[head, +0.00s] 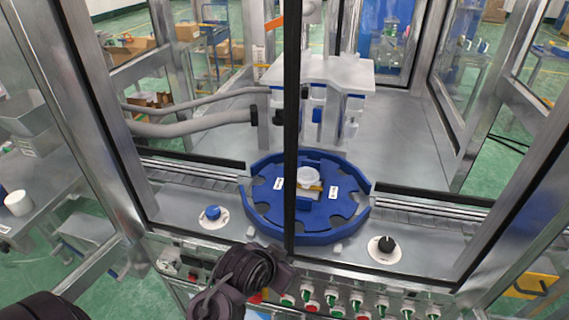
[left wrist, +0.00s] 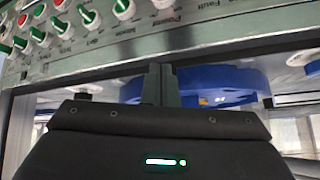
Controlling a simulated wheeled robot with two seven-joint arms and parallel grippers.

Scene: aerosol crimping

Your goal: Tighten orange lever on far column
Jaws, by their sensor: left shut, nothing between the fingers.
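The orange lever (head: 274,23) shows in the head view as a small orange bar on a far column, behind the glass at the top, slightly left of the dark door edge. Its mounting is too small to make out. My left gripper (left wrist: 160,85) is shut and empty in the left wrist view, its two fingers together. In the head view my black left wrist is low in the middle, in front of the button panel, far from the lever. My right gripper is not in view.
A blue star wheel (head: 265,222) sits on the machine deck, behind a dark vertical door edge (head: 291,120). A white pump unit (head: 320,72) and grey hoses (head: 190,125) stand behind it. Knobs and buttons (head: 331,299) line the front panel.

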